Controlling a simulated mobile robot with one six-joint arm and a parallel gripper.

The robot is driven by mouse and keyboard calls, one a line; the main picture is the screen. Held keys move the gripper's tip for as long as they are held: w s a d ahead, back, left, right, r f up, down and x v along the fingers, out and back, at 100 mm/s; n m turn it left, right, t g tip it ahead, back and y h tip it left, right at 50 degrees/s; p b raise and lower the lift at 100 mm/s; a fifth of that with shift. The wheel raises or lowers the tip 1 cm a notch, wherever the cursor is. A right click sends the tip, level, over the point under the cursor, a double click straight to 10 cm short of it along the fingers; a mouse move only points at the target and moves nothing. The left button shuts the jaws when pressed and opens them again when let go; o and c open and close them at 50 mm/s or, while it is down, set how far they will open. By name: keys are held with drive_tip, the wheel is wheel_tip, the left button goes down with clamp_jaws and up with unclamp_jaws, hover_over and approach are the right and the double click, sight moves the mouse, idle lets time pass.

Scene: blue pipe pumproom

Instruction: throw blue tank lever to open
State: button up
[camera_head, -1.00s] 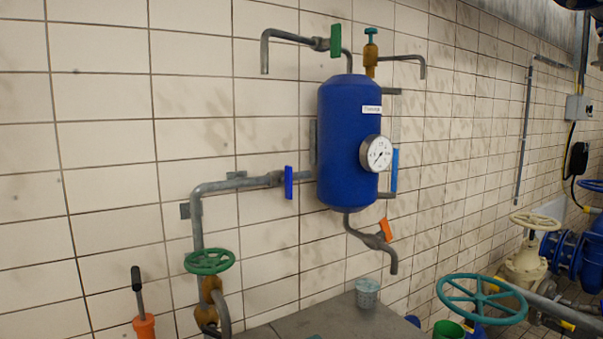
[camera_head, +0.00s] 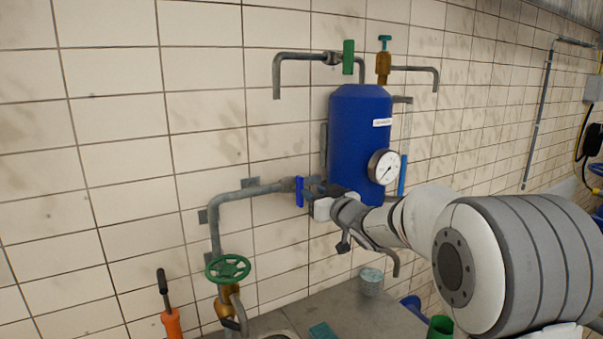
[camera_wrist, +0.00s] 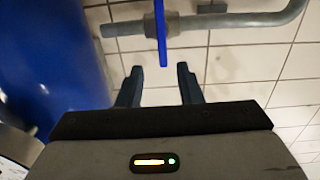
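The blue lever (camera_head: 299,191) sits upright, across the grey pipe, left of the blue tank (camera_head: 360,135). In the wrist view the lever (camera_wrist: 160,32) hangs straight down from its valve, seen edge-on, and the tank (camera_wrist: 45,60) fills the left side. My gripper (camera_head: 312,189) is just right of the lever, in front of the tank's lower left. In the wrist view my gripper (camera_wrist: 159,86) is open, its two fingers apart with bare tile between them. The lever's end is a little beyond the fingertips and lines up with the gap.
A green wheel valve (camera_head: 228,268) is below left and an orange-handled tool (camera_head: 170,318) beside it. A pressure gauge (camera_head: 385,167) sticks out of the tank. A grey cup (camera_head: 371,281) stands on the grey surface below.

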sight(302, 184)
drive_tip(key=p+x, duration=0.1)
drive_tip(key=x, duration=0.3)
drive_tip(key=p+x, duration=0.2)
drive_tip(key=x, duration=0.2)
drive_tip(key=shift+s+a+r, duration=0.1)
drive_tip(key=shift+a+r, duration=0.05)
drive_tip(key=shift+a, duration=0.15)
drive_tip(key=shift+c, duration=0.3)
clamp_jaws()
